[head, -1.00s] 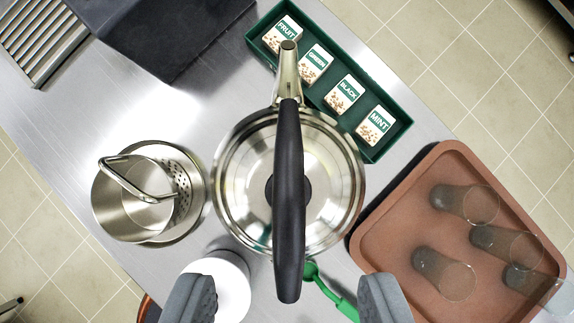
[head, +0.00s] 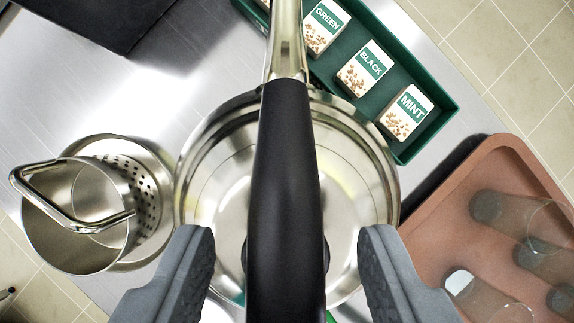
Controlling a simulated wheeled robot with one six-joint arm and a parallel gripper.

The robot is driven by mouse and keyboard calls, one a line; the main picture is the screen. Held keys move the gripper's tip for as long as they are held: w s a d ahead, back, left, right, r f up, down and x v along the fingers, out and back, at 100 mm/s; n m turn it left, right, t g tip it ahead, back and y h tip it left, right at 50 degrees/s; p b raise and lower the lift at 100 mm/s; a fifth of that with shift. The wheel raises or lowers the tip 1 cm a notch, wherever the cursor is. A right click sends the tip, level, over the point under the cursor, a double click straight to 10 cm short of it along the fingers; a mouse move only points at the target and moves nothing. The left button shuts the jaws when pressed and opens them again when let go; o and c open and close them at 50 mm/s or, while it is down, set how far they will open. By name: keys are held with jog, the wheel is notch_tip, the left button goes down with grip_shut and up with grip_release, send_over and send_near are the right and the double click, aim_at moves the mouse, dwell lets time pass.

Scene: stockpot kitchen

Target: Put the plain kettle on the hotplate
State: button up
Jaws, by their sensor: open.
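The kettle (head: 215,165) is shiny steel with a round body, a spout pointing away from me and a black handle (head: 285,180) arching over its lid. It stands in the middle of the head view. My gripper (head: 286,250) is open, with one grey finger on each side of the handle. The handle lies between the fingers with a gap on both sides, and I see no contact. The handle hides much of the lid. I cannot make out a hotplate in this view.
A steel strainer pot (head: 75,215) with a wire handle stands close on the left. A green box (head: 440,120) of tea packets lies behind right. A brown tray (head: 440,215) with several glasses is at right. A dark block (head: 95,20) stands at the back left.

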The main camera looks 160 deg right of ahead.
jog(key=shift+w+f, duration=0.15)
jog(key=shift+f, duration=0.35)
grip_shut()
jog(key=shift+r, duration=0.15)
dwell(0.9)
